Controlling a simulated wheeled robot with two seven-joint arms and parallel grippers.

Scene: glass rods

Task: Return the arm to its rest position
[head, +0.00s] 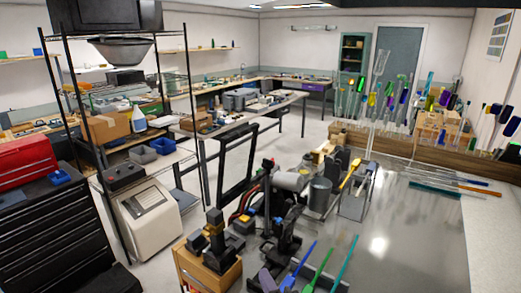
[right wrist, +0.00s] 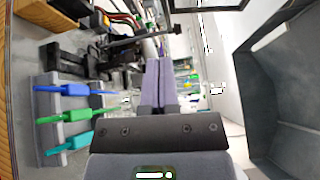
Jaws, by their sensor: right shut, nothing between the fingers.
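My right gripper (head: 263,279) shows at the bottom edge of the head view, left of the coloured rods. In the right wrist view its two grey-purple fingers (right wrist: 158,65) lie together, shut, with nothing between them. Blue, green and teal glass rods (head: 318,268) stand leaning at a grey rack (head: 335,284) at the near edge of the table. In the right wrist view the blue rod (right wrist: 75,89), green rod (right wrist: 75,115) and teal rod (right wrist: 70,141) are left of the fingers, apart from them. My left gripper is not in view.
The shiny grey tabletop (head: 420,235) is largely clear on the right. Several rods (head: 450,188) lie near its back edge. Black burner-like equipment (head: 283,222), a grey cylinder (head: 320,194) and a wooden box (head: 205,268) crowd its left side. A shelf rack (head: 85,100) stands farther left.

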